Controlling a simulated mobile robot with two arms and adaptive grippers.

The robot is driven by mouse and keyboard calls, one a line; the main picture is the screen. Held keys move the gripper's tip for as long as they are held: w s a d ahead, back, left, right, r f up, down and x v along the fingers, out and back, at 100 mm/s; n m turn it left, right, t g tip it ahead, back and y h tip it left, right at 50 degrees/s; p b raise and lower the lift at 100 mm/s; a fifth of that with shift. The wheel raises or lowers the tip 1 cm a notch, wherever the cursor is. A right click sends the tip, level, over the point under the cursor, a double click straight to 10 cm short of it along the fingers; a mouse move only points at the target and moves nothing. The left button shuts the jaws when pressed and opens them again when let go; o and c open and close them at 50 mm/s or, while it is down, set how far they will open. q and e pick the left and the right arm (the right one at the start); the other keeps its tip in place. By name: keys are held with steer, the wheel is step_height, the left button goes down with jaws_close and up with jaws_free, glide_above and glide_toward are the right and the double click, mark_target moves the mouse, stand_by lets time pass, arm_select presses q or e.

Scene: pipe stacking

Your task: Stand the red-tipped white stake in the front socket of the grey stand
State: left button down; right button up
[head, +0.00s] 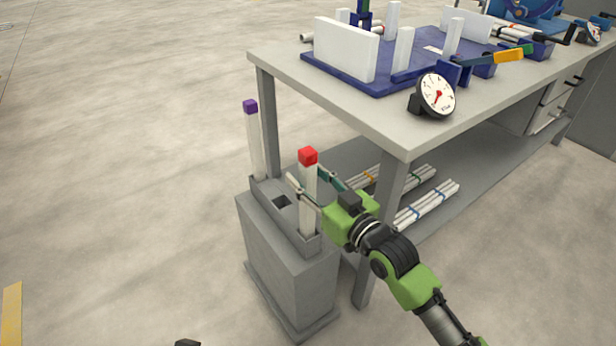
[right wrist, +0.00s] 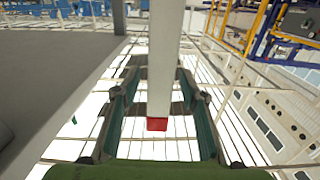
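The white stake with the red tip (head: 308,187) stands upright at the front end of the grey stand (head: 290,262), its lower end in the front socket. My right gripper (head: 306,176) is around its upper part, below the red tip. The fingers are apart, with a gap beside the stake. The right wrist view shows the same stake (right wrist: 161,62) between the fingers (right wrist: 160,78). A purple-tipped white stake (head: 255,145) stands in the back socket. The middle socket (head: 281,201) is empty.
A grey workbench (head: 375,120) stands close to the right of the stand. It carries a blue board (head: 375,82) with white blocks and a dial gauge (head: 437,95). Bundled white pipes (head: 425,205) lie on its lower shelf. The floor to the left is clear.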

steer(key=shift+f, duration=0.1)
steer(key=v, duration=1.2)
